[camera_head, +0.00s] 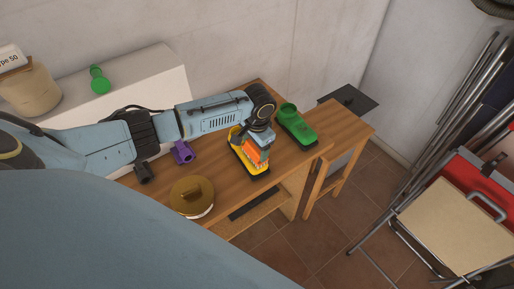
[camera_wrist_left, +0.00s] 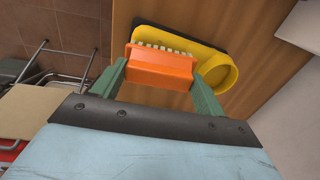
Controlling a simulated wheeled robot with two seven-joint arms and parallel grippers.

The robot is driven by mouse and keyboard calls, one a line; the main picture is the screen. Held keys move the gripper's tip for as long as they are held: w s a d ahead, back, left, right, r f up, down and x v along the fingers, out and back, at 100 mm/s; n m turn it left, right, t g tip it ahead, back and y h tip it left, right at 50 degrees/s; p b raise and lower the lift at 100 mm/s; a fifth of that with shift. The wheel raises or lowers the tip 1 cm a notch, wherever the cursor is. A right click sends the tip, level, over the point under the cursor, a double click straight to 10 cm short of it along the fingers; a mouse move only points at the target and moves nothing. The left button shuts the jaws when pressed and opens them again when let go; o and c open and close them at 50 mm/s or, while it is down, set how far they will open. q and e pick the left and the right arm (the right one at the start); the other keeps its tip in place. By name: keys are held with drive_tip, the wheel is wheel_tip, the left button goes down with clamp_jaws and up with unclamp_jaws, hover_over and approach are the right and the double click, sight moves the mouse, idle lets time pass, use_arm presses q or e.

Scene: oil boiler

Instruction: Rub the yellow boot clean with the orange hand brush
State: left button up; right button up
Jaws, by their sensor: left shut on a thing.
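The yellow boot (camera_head: 236,140) lies on the wooden table (camera_head: 155,186), with its dark sole to one side; it also shows in the left wrist view (camera_wrist_left: 216,72). My left gripper (camera_head: 262,140) is over the boot, shut on the orange hand brush (camera_head: 252,151). In the left wrist view the two green fingers of my left gripper (camera_wrist_left: 158,80) sit at either end of the orange brush (camera_wrist_left: 160,67). The pale bristles face the boot and appear to touch or nearly touch it. My right gripper is not in view.
A green boot (camera_head: 297,126) lies right of the brush. A purple object (camera_head: 182,152) and a round brown-lidded pot (camera_head: 192,196) are on the table's left part. A green item (camera_head: 99,80) lies on a white box behind. Folding chairs (camera_head: 450,215) stand at right.

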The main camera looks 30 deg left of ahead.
use_arm(q)
drive_tip(key=shift+s+d, duration=0.55)
drive_tip(key=shift+d, duration=0.35)
drive_tip(key=shift+w+a+f, duration=0.1)
drive_tip(key=shift+w+a, duration=0.15)
drive_tip(key=shift+a, duration=0.25)
drive_tip(key=shift+a, duration=0.1)
drive_tip(key=shift+r, duration=3.5)
